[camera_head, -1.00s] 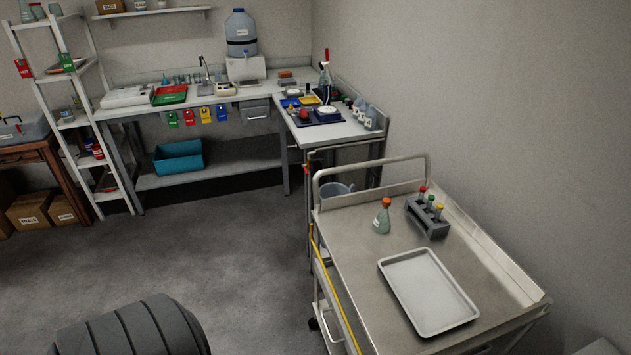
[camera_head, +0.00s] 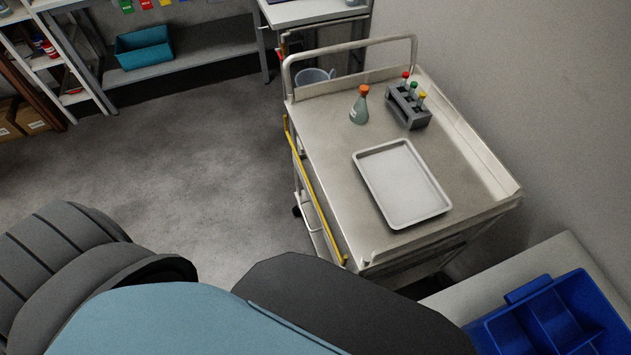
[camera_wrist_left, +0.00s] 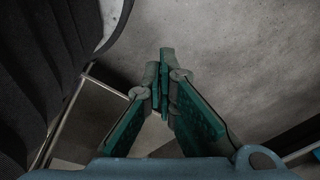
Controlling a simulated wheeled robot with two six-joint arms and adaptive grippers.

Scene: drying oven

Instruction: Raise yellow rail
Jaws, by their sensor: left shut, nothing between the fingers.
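The yellow rail (camera_head: 313,190) runs along the left side of the metal cart (camera_head: 330,150) in the head view, hanging low beside the top's edge. My left gripper (camera_wrist_left: 164,72) shows in the left wrist view with its green-padded fingers together and nothing between them. It points over grey floor, and the rail does not show in that view. In the head view my blue and black arm links fill the bottom, and the left gripper itself is hidden. My right gripper is not in view.
The cart top holds a flask (camera_head: 359,107), a tube rack (camera_head: 408,108) and a white tray (camera_head: 402,185). A blue bin (camera_head: 555,315) sits on a surface at lower right. A thin metal bar (camera_wrist_left: 105,85) shows in the wrist view. Floor left of the cart is clear.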

